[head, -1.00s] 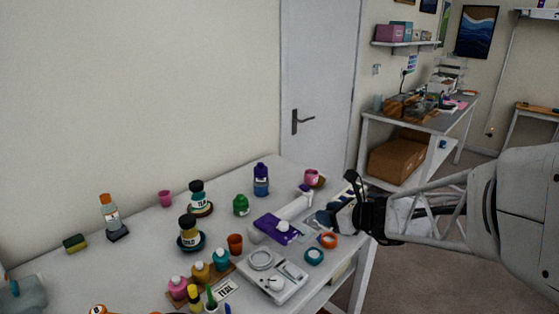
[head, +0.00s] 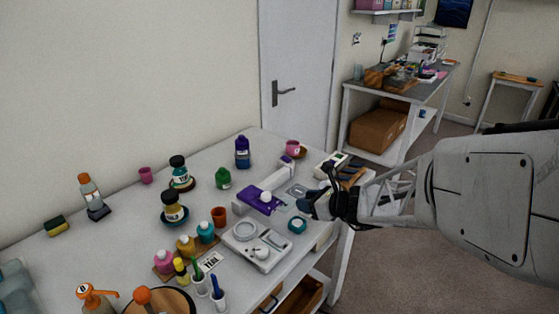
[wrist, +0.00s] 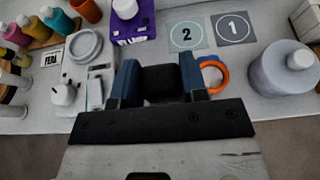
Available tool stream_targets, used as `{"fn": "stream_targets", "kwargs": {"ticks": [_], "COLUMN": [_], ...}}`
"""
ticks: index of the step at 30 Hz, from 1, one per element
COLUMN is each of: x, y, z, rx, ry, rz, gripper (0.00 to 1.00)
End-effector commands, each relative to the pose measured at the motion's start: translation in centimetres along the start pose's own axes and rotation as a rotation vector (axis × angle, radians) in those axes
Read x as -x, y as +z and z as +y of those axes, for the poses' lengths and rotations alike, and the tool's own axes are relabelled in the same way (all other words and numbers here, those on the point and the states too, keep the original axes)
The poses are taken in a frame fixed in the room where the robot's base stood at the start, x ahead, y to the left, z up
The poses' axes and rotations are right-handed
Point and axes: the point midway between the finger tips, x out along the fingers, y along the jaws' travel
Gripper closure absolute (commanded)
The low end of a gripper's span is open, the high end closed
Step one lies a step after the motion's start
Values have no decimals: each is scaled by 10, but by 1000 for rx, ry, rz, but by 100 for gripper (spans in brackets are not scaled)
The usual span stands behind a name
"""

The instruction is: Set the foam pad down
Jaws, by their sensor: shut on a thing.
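My gripper (wrist: 160,82) is shut on a dark, block-shaped foam pad (wrist: 161,75), which sits between its two blue fingers in the wrist view. In the head view my gripper (head: 312,203) is at the right end of the white table, over or near its front edge. The pad cannot be made out there. In the wrist view, grey cards marked 2 (wrist: 187,35) and 1 (wrist: 233,28) lie flat beyond the fingers. I cannot tell how high the pad is above the table.
An orange ring (wrist: 220,82) is close beside the right finger. Bottles and cups crowd the table's left part.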

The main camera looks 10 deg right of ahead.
Motion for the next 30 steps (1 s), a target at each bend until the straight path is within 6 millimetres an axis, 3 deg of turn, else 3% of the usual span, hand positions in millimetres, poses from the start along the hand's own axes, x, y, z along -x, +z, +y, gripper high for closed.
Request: {"fn": "stream_targets", "kwargs": {"ticks": [24, 30], "x": [-94, -108], "y": [24, 29], "z": [-86, -100], "rx": [0, 0], "ry": [1, 0], "rz": [0, 0], "gripper": [83, 83]}}
